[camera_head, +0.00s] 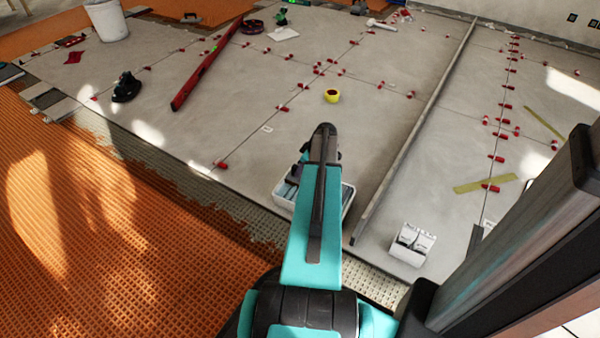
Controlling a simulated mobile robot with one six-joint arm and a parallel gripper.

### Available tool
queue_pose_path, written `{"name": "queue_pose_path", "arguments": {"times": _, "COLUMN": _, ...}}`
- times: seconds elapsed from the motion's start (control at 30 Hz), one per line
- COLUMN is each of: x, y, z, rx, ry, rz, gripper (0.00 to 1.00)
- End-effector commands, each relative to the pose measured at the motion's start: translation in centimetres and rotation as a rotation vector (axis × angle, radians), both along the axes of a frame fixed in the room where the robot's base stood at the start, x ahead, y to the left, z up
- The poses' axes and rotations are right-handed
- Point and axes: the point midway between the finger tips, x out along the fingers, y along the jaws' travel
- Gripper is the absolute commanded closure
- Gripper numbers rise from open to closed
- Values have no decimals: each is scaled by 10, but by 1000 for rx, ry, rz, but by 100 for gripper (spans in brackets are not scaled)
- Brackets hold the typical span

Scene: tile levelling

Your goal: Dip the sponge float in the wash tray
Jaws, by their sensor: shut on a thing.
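A white open tray (347,205), seemingly the wash tray, stands on the tiles near the front edge. My arm crosses over it and hides its middle; its left rim and right side show. Something dark and bluish (292,181) shows at its left part, too small and shaded to name. My gripper is hidden behind my own teal and black arm, which reaches forward over the tray. I cannot make out the sponge float for certain or see what lies under the arm.
A small white box (410,245) with packets stands right of the tray. A long metal straightedge (415,130) lies between them and runs back. A yellow tape roll (331,96), a red level (206,66) and a white bucket (106,20) lie farther off. Red clips line the joints.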

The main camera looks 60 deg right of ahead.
Motion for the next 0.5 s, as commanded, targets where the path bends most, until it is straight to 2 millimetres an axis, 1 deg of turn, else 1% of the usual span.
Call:
{"name": "queue_pose_path", "arguments": {"times": 0.03, "x": 0, "y": 0, "z": 6, "rx": -1, "ry": 0, "rz": 0, "gripper": 100}}
{"name": "queue_pose_path", "arguments": {"times": 0.5, "x": 0, "y": 0, "z": 36, "rx": -1, "ry": 0, "rz": 0, "gripper": 100}}
